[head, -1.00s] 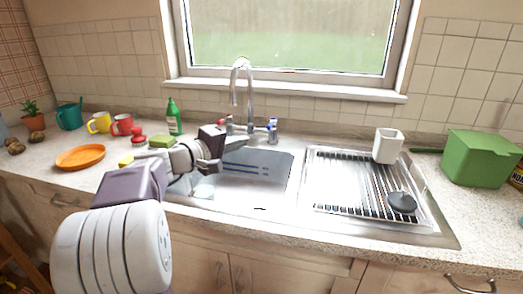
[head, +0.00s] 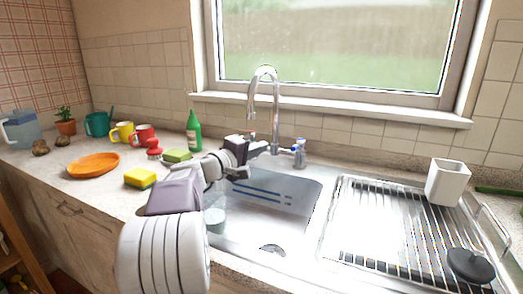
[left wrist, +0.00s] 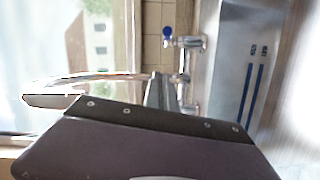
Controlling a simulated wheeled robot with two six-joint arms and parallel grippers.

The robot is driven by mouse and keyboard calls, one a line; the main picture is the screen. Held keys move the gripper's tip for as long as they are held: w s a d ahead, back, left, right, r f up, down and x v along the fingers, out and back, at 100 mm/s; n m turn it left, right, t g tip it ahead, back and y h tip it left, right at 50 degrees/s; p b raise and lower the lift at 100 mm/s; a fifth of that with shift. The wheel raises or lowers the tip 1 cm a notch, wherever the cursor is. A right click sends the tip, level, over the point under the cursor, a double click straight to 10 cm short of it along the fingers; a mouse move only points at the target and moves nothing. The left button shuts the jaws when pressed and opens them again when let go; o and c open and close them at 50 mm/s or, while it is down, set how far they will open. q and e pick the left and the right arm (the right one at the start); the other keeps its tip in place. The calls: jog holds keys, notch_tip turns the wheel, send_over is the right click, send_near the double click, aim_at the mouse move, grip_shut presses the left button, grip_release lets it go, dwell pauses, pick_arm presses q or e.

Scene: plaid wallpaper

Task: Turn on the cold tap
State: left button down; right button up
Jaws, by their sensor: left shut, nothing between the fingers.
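The cold tap (head: 299,150), with a blue top, stands on the sink's back ledge, right of the tall chrome spout (head: 263,72). In the left wrist view the cold tap (left wrist: 184,41) shows sideways, with its blue end pointing left. My left gripper (head: 259,149) is shut and empty. In the head view it appears just left of the spout's base, apart from the cold tap. It hides most of the other tap, left of the spout. My right gripper is in neither view.
The sink basin (head: 265,205) lies below my left arm. A wire rack (head: 350,225) holds a white holder (head: 447,182) and a dark round object (head: 470,265). A green bottle (head: 193,132), sponges, mugs and an orange plate (head: 94,165) stand left. The ledge right of the cold tap is clear.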

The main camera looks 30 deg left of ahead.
pick_arm(q)
jog(key=w+d+f, duration=0.1)
jog(key=w+d, duration=0.3)
jog(key=w, duration=0.2)
jog(key=shift+w+d+b, duration=0.15)
jog(key=shift+w+b, duration=0.1)
jog(key=shift+b, duration=0.05)
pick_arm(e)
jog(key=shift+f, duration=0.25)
